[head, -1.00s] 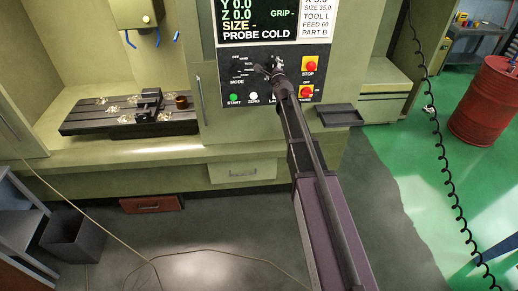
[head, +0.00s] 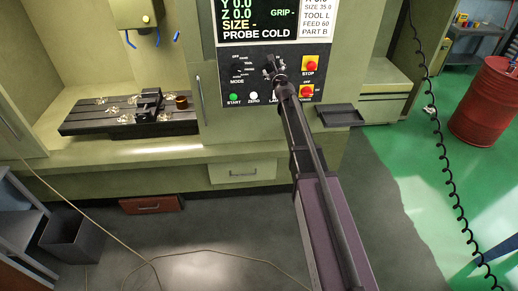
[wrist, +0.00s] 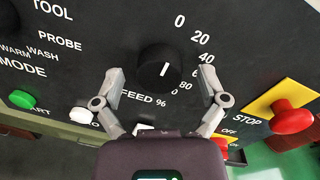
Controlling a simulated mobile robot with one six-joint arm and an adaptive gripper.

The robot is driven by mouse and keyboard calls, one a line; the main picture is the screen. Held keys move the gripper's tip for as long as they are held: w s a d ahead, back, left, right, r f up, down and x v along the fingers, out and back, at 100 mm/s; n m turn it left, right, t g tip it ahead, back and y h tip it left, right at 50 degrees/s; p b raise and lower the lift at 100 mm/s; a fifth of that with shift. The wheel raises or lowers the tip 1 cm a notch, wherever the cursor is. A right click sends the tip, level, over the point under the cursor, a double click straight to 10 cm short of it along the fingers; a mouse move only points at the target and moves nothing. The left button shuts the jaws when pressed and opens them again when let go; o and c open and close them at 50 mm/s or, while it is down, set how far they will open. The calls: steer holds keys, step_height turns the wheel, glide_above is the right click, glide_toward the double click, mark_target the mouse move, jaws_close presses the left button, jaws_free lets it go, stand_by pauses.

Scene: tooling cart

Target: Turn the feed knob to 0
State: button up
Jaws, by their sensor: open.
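The feed knob (wrist: 160,67) is a round black knob on the dark control panel, in the middle of the wrist view. My gripper (wrist: 160,76) is open, one finger left of the knob and one right, with gaps on both sides. In the head view my gripper (head: 273,70) is at the panel and hides the knob.
The mode knob (head: 237,70) sits to the left on the panel. Below are a green start button (head: 235,99) and a white zero button (head: 252,96). Red stop button (head: 309,66) and another red button (head: 306,91) lie to the right. A screen is above, a small dark tray (head: 340,115) below right.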

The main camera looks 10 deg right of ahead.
steer(key=s+m, duration=0.2)
steer(key=s, duration=1.2)
steer(key=s+a+f+n+g+y+b, duration=0.3)
steer(key=s+a+f+n+b, duration=0.1)
steer(key=f+n, duration=0.5)
steer(key=s+a+f+n+g+y+b, duration=0.3)
steer(key=s+f+n+b, duration=0.3)
steer(key=f+n+b, duration=0.3)
steer(key=shift+a+f+n+g, duration=0.45)
steer(key=shift+a+f, duration=0.25)
steer(key=shift+f, duration=0.9)
steer(key=s+d+f+n+g+h+b, duration=0.3)
steer(key=s+f+n, duration=0.4)
steer(key=s, duration=0.3)
steer(key=s+d+f+n+g+h+b, duration=0.4)
steer(key=s+f+g, duration=0.4)
steer(key=s+f, duration=0.2)
steer(key=s+d+n, duration=0.1)
steer(key=n, duration=0.1)
steer(key=shift+d+f+n, duration=0.15)
steer(key=shift+f+n, duration=0.1)
steer(key=shift+n, duration=0.1)
